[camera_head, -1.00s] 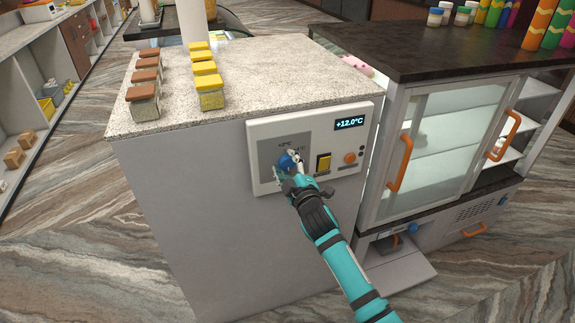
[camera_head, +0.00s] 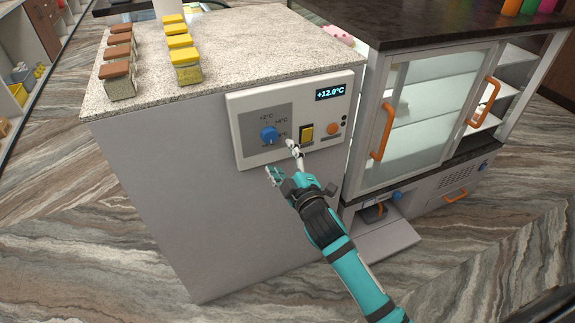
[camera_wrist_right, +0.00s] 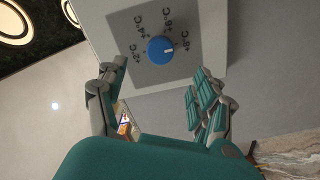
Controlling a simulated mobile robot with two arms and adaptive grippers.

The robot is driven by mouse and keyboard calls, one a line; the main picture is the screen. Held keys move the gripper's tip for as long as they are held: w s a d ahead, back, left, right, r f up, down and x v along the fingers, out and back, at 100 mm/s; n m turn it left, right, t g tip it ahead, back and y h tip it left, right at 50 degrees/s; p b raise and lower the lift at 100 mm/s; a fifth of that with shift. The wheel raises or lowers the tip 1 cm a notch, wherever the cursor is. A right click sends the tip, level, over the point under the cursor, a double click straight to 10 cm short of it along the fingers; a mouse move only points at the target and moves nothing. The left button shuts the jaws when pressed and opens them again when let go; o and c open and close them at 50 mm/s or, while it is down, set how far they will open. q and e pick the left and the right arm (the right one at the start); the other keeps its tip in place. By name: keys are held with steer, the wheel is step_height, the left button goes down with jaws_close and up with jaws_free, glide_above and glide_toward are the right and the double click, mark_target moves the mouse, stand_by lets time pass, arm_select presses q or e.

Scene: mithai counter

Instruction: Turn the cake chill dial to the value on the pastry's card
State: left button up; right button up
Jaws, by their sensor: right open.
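The blue chill dial (camera_head: 268,135) is on a grey plate of the white control panel (camera_head: 245,157), on the side of the stone-topped counter. In the wrist view the open fingers (camera_wrist_right: 158,88) frame the dial ahead. No readable pastry card shows. My left gripper is not in view.
A glass-door cabinet (camera_head: 425,110) with orange handles stands to the right. A pink item (camera_head: 336,32) shows partly behind the counter.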

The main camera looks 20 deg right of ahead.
steer(key=shift+s+d, duration=0.1)
steer(key=shift+s, duration=1.1)
